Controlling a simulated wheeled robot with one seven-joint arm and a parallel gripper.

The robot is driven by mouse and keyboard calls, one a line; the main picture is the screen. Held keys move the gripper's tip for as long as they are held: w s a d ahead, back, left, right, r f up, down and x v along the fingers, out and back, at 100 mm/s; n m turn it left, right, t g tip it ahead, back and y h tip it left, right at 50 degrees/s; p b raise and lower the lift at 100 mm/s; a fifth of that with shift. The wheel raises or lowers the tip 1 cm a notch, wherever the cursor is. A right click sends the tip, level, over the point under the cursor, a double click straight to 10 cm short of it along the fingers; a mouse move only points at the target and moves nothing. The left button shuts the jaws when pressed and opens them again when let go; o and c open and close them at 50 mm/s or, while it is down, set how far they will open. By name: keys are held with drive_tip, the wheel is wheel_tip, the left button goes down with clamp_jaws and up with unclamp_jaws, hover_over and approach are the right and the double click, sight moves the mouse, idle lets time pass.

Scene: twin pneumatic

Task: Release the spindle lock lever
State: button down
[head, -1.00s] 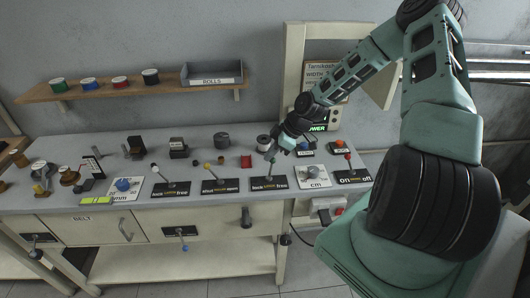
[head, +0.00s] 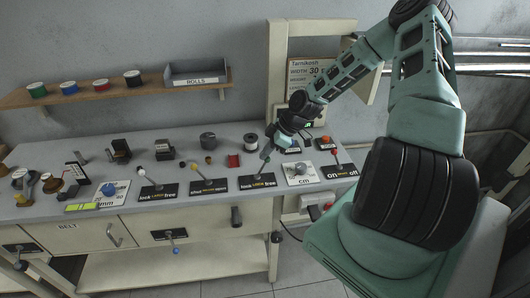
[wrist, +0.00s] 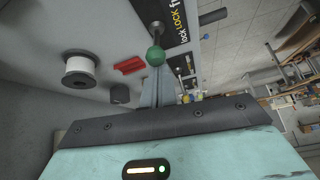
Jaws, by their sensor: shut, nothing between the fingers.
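A black plate marked "lock LOCK free" (head: 257,182) lies on the grey bench, with a lever on it. In the wrist view the lever's green ball knob (wrist: 155,56) shows on a thin metal stem, with the plate (wrist: 176,38) beside it. My gripper (head: 266,153) is shut and empty, just above this plate. In the wrist view my closed fingertips (wrist: 156,76) are right at the knob; whether they touch it I cannot tell. A second plate marked "lock LOCK free" (head: 158,191) with a white-knobbed lever stands farther left. Neither plate says spindle.
Between them is a plate with a yellow-knobbed lever (head: 209,187). To the right are a cm dial plate (head: 299,173) and an on/off lever plate (head: 341,171). A white spool (head: 250,142) and a red block (head: 234,161) stand behind. A post frame (head: 278,70) rises behind my arm.

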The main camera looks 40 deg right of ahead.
drive_tip(key=shift+s+d+f, duration=0.2)
drive_tip(key=shift+s+d, duration=0.05)
drive_tip(key=shift+d, duration=0.2)
wheel_tip(320, 180, up, 3)
drive_tip(key=w+a, duration=0.3)
drive_tip(key=s+d+r+b, duration=0.2)
drive_tip(key=s+d+r, duration=0.3)
drive_tip(key=d, duration=0.1)
drive_tip(key=shift+r, duration=0.25)
idle(0.3)
drive_tip(key=s+a+r+g+h+b, duration=0.1)
drive_tip(key=s+a+g+b, duration=0.15)
drive_tip(key=a, duration=0.95)
drive_tip(key=s+a+g+h+b, duration=0.1)
drive_tip(key=s+a+g+h, duration=0.2)
drive_tip(key=a, duration=0.9)
drive_tip(key=s+a+r+b, duration=0.1)
drive_tip(key=s+a+r, duration=0.1)
drive_tip(key=s+a, duration=0.4)
drive_tip(key=s+a+r+m+t+b, duration=0.1)
drive_tip(key=s+a+r, duration=0.2)
drive_tip(key=s+a, duration=0.4)
drive_tip(key=s, duration=0.5)
drive_tip(key=shift+s+r+m+h, duration=0.15)
drive_tip(key=shift+m+h, duration=0.15)
